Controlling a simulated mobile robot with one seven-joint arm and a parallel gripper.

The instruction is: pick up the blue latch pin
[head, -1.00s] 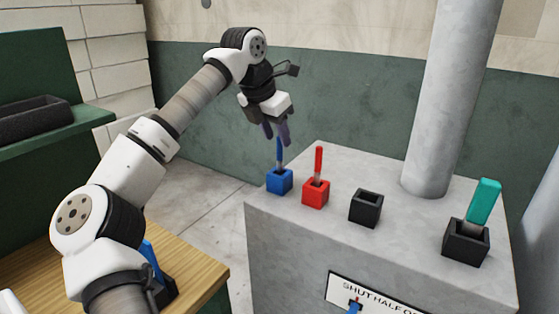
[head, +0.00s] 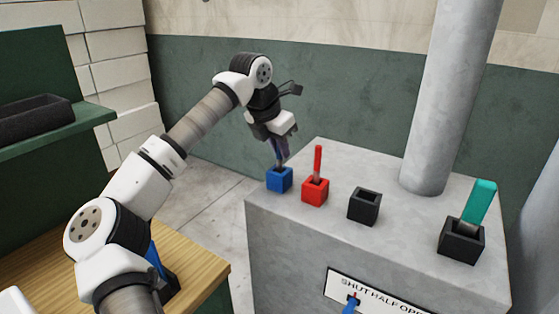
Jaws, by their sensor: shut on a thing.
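The blue latch pin (head: 280,163) stands upright in a blue socket block (head: 279,180) at the left corner of the grey concrete top. Most of the pin is hidden by my gripper's fingers. My gripper (head: 279,157) points down just above the blue block and is shut on the pin. The pin's lower end appears to be still in the block.
A red pin in a red block (head: 315,191) stands close to the right. Further right are an empty black block (head: 364,206) and a black block (head: 461,240) with a teal-handled piece (head: 479,203). A thick grey column (head: 445,100) rises behind them.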

